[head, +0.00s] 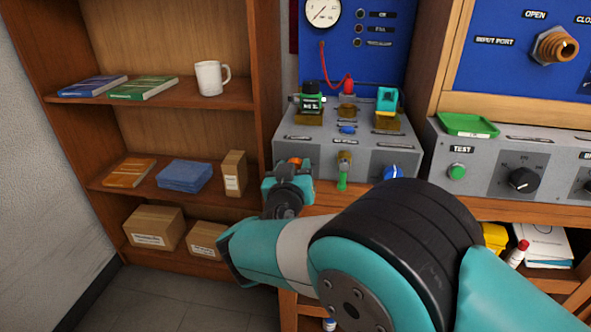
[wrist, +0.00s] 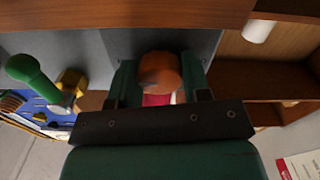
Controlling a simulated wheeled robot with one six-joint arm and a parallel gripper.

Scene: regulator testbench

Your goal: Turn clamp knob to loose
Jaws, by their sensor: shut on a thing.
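An orange round knob (head: 295,161) sits at the left of the front face of the grey bench unit (head: 325,145). I take it for the clamp knob; no label on it can be read. My gripper (head: 287,176) is at this knob, its teal fingers on either side. In the wrist view the knob (wrist: 160,72) lies between the two fingers of my gripper (wrist: 161,85), which is shut on it. A red and white patch shows just under the knob. The knob's pointer or setting cannot be made out, and my fingers hide part of it.
A green-handled brass valve (head: 343,172) and a blue knob (head: 393,172) are on the same face, to the right. A green-topped fitting (head: 311,99), a red hose and a teal fitting (head: 387,99) stand on top. A wooden shelf (head: 275,100) stands close on the left.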

